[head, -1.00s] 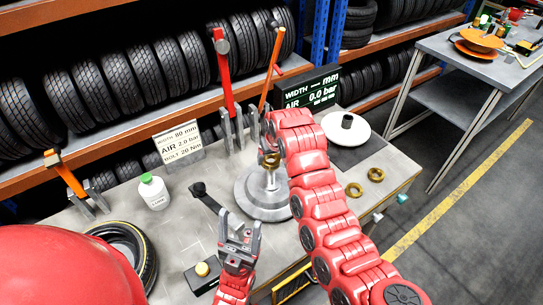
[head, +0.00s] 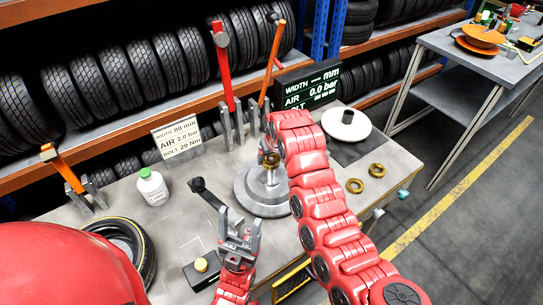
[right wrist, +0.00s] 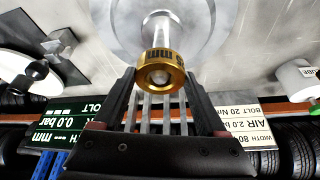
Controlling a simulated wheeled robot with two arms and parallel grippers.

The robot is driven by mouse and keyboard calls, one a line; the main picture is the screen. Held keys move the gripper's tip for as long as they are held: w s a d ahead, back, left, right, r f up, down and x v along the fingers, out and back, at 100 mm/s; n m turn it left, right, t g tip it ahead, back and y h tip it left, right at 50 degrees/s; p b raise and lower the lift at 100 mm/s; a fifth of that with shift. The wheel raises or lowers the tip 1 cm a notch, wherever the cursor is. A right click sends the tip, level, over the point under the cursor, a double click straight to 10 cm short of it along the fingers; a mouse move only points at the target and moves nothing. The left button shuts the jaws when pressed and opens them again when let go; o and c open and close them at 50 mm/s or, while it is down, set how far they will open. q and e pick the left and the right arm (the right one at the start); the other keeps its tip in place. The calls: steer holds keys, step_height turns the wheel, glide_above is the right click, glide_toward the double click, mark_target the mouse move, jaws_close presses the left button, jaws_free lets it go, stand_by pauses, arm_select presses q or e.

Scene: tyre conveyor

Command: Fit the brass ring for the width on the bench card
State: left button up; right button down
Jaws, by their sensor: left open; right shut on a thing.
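A brass ring (right wrist: 162,66) with dark marks on its side sits around the top of the upright metal post (right wrist: 162,28). My right gripper (right wrist: 158,82) is shut on this ring; in the head view the gripper (head: 272,150) hides most of it. The post stands on a round grey base (head: 245,190). Two more brass rings, one nearer (head: 355,186) and one farther (head: 377,170), lie flat on the bench to the right. The bench card (head: 178,140) reads width 80 mm, air 2.0 bar, bolt 20 Nm. My left gripper (head: 240,222) is open and empty above the front of the bench.
A dark display (head: 311,88) shows a blank width and air 0.0 bar. A white disc (head: 346,127) with a black hub lies at the back right. A white bottle (head: 152,189), a tyre (head: 128,235) and a black-handled tool (head: 205,192) are on the left.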

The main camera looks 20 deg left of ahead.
steer(key=shift+f+b, duration=0.85)
steer(key=shift+f, duration=0.85)
steer(key=shift+s+d+f+b, duration=0.1)
steer(key=shift+s+f+b, duration=0.1)
steer(key=shift+f+b, duration=0.35)
